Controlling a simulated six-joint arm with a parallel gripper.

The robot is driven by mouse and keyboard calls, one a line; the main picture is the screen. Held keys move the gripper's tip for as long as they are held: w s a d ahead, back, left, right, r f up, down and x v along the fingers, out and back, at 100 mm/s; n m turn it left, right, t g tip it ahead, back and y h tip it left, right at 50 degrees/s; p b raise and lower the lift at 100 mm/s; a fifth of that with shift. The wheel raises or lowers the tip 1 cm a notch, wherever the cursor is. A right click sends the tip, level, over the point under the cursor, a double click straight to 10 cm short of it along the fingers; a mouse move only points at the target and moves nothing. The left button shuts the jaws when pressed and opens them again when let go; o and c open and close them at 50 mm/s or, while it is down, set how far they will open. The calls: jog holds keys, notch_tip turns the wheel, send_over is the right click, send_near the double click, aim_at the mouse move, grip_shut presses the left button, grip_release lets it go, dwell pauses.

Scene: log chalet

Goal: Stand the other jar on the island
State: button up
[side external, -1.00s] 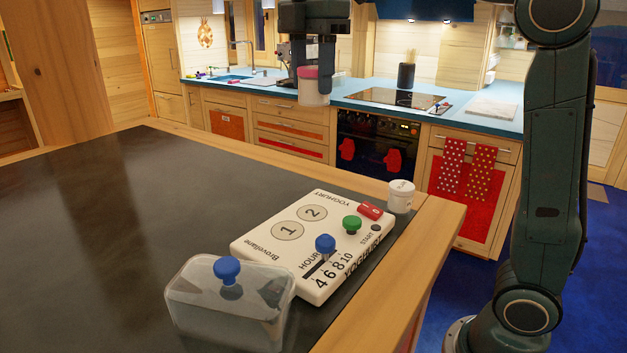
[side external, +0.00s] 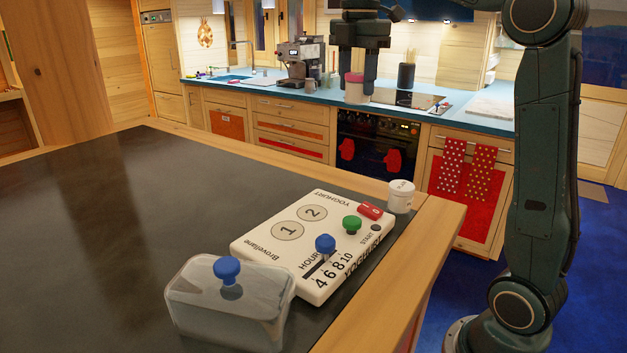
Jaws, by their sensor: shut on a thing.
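My gripper (side external: 361,80) is shut on a white jar with a pinkish-red lid (side external: 355,90). It holds the jar upright in the air, above the level of the island and in front of the back counter in the picture. Another white jar with a white lid (side external: 400,196) stands upright on the island (side external: 110,220), by its right edge. It is just beyond the yoghurt maker's corner.
The white yoghurt maker (side external: 270,248), with blue and green knobs and a red switch, lies on the island. A clear lidded box with a blue knob (side external: 228,310) stands at its near end. The island's dark left part is bare. The back counter (side external: 480,120) carries a coffee machine (side external: 302,62) and a dark utensil pot (side external: 406,76).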

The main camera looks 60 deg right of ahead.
jog(key=shift+f, duration=0.1)
notch_tip(320, 180, down, 16)
jog(key=shift+r, duration=0.25)
dwell(0.5)
jog(key=shift+f, duration=0.1)
jog(key=shift+f, duration=2.05)
jog(key=shift+f, duration=0.15)
jog(key=o, duration=1.1)
jog(key=shift+c, duration=0.2)
notch_tip(320, 180, up, 12)
jog(key=shift+r, duration=0.2)
